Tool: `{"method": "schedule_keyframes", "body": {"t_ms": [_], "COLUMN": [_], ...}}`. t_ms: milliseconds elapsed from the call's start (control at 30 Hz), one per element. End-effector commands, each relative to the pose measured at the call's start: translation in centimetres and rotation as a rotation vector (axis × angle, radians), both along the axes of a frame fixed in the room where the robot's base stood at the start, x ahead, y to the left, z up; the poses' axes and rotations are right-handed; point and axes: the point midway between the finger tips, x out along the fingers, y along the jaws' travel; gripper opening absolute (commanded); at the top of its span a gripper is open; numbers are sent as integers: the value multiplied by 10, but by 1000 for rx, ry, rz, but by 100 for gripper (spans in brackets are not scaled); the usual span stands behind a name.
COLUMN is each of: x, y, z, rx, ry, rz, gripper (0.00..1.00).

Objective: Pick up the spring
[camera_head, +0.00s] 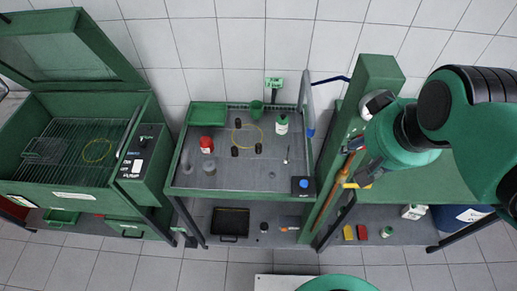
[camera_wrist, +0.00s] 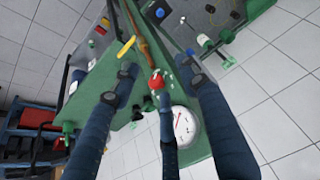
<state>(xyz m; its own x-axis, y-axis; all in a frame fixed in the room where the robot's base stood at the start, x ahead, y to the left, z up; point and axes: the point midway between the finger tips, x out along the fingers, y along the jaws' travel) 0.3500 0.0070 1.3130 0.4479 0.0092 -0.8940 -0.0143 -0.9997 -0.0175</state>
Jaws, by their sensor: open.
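I cannot single out the spring with certainty. A small grey, coil-like upright piece (camera_head: 209,167) stands at the left front of the middle green-edged table (camera_head: 240,180), and it may be the spring. It is too small to be sure. My gripper (camera_head: 358,172) is right of this table, beside a green post, well apart from that piece. In the wrist view my gripper (camera_wrist: 160,64) has its fingers spread with nothing held between them. A round white dial and a red piece show behind the fingers there.
The table holds a red jar (camera_head: 206,145), a white bottle (camera_head: 282,124), a green tray (camera_head: 208,115), several black cylinders and a yellow ring. A green post (camera_head: 366,82) stands between my gripper and the table. A green open-lidded cabinet (camera_head: 147,165) is at left.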

Motion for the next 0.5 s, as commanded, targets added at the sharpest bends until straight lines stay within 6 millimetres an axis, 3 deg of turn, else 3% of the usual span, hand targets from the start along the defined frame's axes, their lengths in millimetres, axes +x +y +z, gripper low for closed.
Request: {"method": "schedule_keyframes", "body": {"t_ms": [267, 500], "x": [62, 124], "y": [22, 49], "z": [0, -15], "rx": [36, 63], "ry": [77, 149], "rz": [-34, -74], "gripper": [44, 44]}}
